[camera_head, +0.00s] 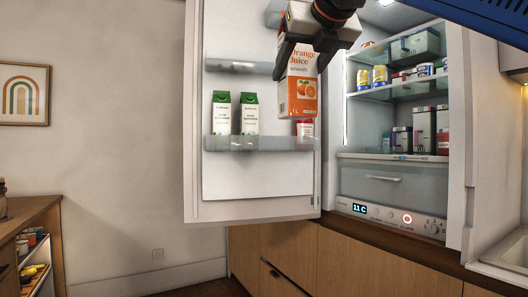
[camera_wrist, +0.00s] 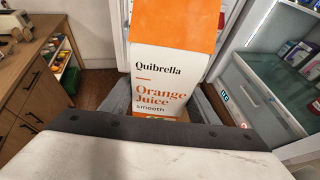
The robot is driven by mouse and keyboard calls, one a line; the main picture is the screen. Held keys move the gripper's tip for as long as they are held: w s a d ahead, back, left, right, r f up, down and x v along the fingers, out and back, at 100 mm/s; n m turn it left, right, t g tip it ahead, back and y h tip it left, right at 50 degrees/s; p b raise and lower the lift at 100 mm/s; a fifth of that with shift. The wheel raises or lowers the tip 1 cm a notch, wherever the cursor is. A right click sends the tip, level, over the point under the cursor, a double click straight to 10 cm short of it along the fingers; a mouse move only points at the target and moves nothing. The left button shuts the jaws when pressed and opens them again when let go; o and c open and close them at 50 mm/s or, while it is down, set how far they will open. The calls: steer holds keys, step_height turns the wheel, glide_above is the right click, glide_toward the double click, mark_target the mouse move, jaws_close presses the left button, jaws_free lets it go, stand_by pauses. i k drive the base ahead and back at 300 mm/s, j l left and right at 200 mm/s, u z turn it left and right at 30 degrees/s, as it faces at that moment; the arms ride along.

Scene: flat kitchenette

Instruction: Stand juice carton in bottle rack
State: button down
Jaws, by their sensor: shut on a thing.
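The juice carton (camera_head: 299,96) is orange and white, marked "Orange Juice", and hangs upright in front of the open fridge door. My gripper (camera_head: 299,66) comes from above and is shut on it. In the wrist view the carton (camera_wrist: 170,70) fills the middle, between the grey fingers. The bottle rack (camera_head: 230,143) is the clear bin low on the door's inside. The carton's bottom shows a little above the rack's front rail, toward its right end. How far it is from the rack in depth is hard to tell.
Two green-and-white cartons (camera_head: 221,113) stand in the rack's left part. A red-and-white container (camera_head: 304,128) stands at its right end, below the held carton. An upper door shelf (camera_head: 232,66) is above. Stocked fridge shelves (camera_head: 400,88) are at right.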

mark_target(274, 150)
steer(key=i, duration=1)
